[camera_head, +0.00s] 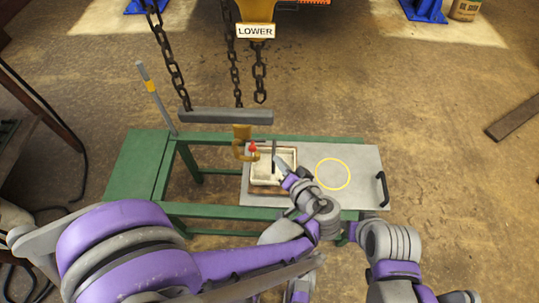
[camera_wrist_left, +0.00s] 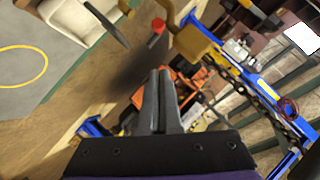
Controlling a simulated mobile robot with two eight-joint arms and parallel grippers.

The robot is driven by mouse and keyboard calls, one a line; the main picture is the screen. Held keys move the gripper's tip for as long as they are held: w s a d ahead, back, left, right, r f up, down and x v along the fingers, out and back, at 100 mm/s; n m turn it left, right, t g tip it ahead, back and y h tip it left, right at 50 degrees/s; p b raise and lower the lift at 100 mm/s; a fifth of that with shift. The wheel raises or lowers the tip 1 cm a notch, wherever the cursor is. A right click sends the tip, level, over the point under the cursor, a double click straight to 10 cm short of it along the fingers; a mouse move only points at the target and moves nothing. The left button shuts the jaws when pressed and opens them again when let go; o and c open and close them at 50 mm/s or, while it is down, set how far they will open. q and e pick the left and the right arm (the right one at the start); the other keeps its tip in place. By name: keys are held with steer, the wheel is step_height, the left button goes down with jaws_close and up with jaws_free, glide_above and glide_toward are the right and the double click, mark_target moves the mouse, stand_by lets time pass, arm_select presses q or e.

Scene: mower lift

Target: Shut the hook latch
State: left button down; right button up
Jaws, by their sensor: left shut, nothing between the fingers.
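The brass-coloured hook (camera_head: 242,146) hangs below a grey beam, over the left edge of the grey worktop. A red piece (camera_head: 253,148), apparently on its latch, shows at the hook's right side. In the left wrist view the hook (camera_wrist_left: 190,42) and the red piece (camera_wrist_left: 157,26) are at the top, beyond the fingertips. I cannot tell whether the latch is fully shut. My left gripper (camera_head: 278,160) is right of the hook and slightly below it in the picture, apart from it. Its fingers (camera_wrist_left: 158,74) are together and empty. My right gripper is not in view.
A pale tray (camera_head: 288,181) lies on the worktop (camera_head: 360,188) of a green bench (camera_head: 135,165). A dark bar (camera_head: 274,151) rises by the tray. Chains (camera_head: 170,50) and the grey beam (camera_head: 225,116) hang above. A yellow ring marks bare worktop at the right.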

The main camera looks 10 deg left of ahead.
arm_select(q)
steer(key=b, duration=0.1)
glide_toward(254, 143)
steer(key=w+r, duration=0.1)
steer(key=w, duration=0.2)
steer(key=shift+w+a+f+b, duration=0.1)
steer(key=shift+a+f+b, duration=0.1)
steer(key=shift+a+f, duration=0.45)
steer(key=shift+w+a+f+b, duration=0.1)
steer(key=shift+a+f+b, duration=0.2)
steer(key=shift+f, duration=0.55)
steer(key=shift+w+f, duration=0.1)
steer(key=shift+w, duration=0.05)
